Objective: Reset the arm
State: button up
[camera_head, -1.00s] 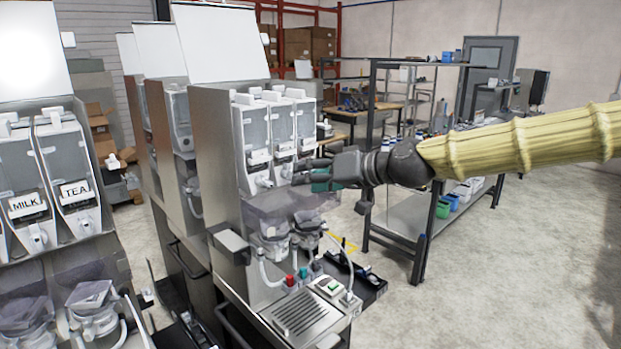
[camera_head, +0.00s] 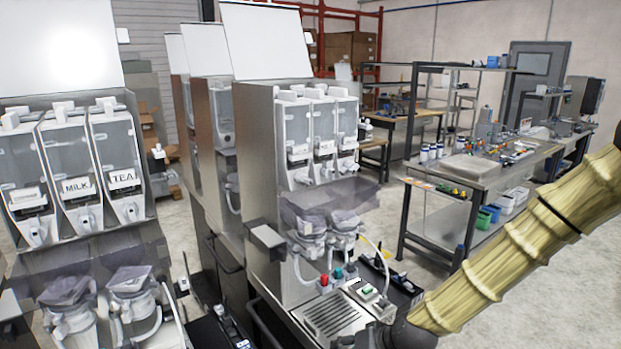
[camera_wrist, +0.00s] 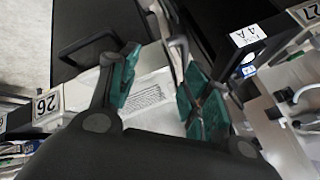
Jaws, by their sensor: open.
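My gripper (camera_wrist: 158,92) shows in the wrist view with its two green-padded fingers spread apart and nothing between them. Below the fingers lie a pale panel with a printed label and dark machine parts. In the head view my yellow-sleeved arm reaches down from the right edge, and the gripper itself is out of sight past the bottom of the picture. The nearest dispenser (camera_head: 252,155) stands left of the arm, with clear canisters on top and a slatted drip tray (camera_head: 335,316) low at its front.
Another dispenser with MILK (camera_head: 76,186) and TEA (camera_head: 123,180) labels stands at the left. A workbench (camera_head: 470,170) with bottles and bins stands behind the arm. Bare floor (camera_head: 530,290) lies at the right.

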jog(key=s+d+f+g+h+b, duration=0.1)
jog(key=s+d+f+g, duration=0.15)
jog(key=s+f, duration=0.6)
jog(key=s+d+f+g+h, duration=0.1)
jog(key=s+d+f+h, duration=0.15)
jog(key=s+f, duration=0.65)
jog(key=s+d+f+g+h, duration=0.1)
jog(key=s+d+f, duration=0.3)
jog(key=s, duration=0.4)
jog(key=s+d+f+g+h+b, duration=0.1)
jog(key=s+d+f, duration=0.3)
jog(key=s+f, duration=0.2)
jog(key=s, duration=0.2)
jog(key=shift+s+d+f+m, duration=0.25)
jog(key=shift+s+f+m, duration=0.05)
jog(key=shift+s, duration=0.1)
